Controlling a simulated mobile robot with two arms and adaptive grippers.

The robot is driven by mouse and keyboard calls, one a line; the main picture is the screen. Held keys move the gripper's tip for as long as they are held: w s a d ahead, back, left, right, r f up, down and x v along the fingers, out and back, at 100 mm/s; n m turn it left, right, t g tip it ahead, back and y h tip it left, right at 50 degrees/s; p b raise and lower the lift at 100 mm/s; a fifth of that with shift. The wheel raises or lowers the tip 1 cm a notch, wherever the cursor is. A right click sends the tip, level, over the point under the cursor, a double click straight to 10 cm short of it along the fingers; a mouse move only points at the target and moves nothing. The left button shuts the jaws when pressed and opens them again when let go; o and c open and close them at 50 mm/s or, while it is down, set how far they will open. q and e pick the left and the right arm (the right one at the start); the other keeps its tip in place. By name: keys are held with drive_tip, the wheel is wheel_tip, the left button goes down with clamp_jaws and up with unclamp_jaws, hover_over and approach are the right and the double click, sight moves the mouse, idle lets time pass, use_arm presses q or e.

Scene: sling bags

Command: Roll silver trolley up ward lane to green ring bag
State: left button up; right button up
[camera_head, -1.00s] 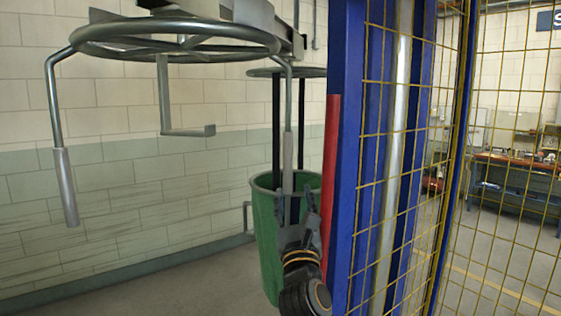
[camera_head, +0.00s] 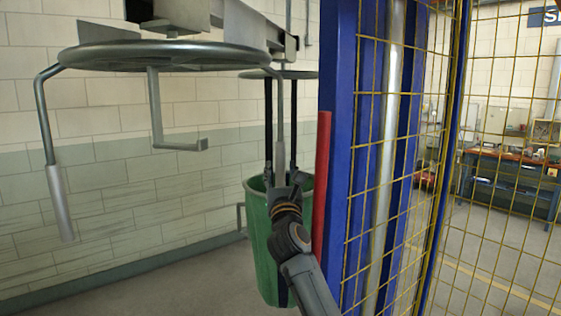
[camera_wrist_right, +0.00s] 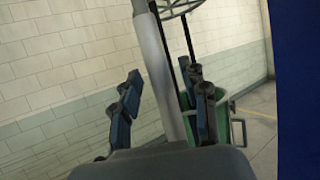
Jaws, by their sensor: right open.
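The silver trolley (camera_head: 165,55) hangs at upper left from an overhead beam. It is a wheel-like ring with grey handles hanging down. A left handle (camera_head: 59,203) hangs free. My right gripper (camera_head: 282,186) is open at the lower end of the right handle (camera_head: 279,145). In the right wrist view this handle (camera_wrist_right: 160,70) runs between the two open fingers (camera_wrist_right: 163,78); I cannot tell whether they touch it. The green bag (camera_head: 262,240) hangs behind on black straps below a dark ring (camera_head: 280,75). My right arm covers part of it. My left gripper is not in view.
A blue post (camera_head: 340,150) with a red strip (camera_head: 321,185) stands close to the right of my right arm. Yellow mesh fencing (camera_head: 470,200) fills the right side. A workbench (camera_head: 510,180) stands beyond it. The floor at lower left is clear.

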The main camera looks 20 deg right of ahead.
drive_tip(key=shift+x, duration=0.95)
clamp_jaws()
